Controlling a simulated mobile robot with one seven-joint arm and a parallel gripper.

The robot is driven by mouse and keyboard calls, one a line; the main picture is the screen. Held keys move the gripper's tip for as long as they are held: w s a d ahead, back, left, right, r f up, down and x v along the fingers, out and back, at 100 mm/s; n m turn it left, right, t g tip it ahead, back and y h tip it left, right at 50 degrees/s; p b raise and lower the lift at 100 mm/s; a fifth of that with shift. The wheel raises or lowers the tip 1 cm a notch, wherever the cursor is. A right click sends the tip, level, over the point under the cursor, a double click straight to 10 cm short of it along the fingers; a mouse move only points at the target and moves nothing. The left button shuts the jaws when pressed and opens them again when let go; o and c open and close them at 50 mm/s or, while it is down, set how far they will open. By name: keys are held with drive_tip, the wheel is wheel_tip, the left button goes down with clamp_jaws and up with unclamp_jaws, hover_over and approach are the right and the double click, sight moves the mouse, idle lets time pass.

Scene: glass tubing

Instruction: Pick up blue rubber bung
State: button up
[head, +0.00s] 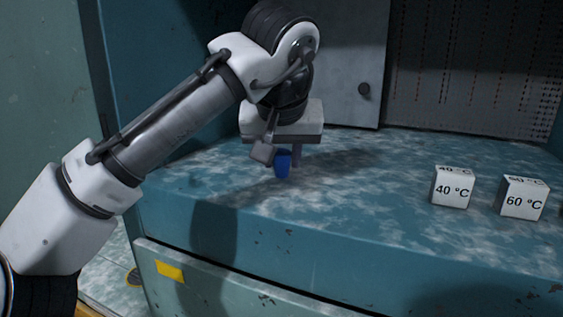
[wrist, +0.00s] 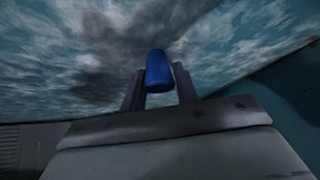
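The blue rubber bung (head: 282,165) is a small blue tapered cylinder near the front left of the worktop. In the wrist view the bung (wrist: 158,70) stands between the two fingertips and reaches out beyond them. My gripper (head: 279,156) points down over it. One finger is at the bung's left and the other at its right, with no clear gap on either side. In the wrist view my gripper (wrist: 159,88) looks shut on the bung. Whether the bung's lower end touches the worktop is hard to tell.
The mottled blue worktop (head: 360,215) is mostly clear. White blocks marked 40 °C (head: 453,188) and 60 °C (head: 523,199) stand at the right. A grey cabinet door (head: 345,60) and a teal side wall (head: 150,110) bound the space.

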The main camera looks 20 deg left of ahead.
drive_tip(key=c, duration=0.4)
drive_tip(key=shift+r, duration=0.15)
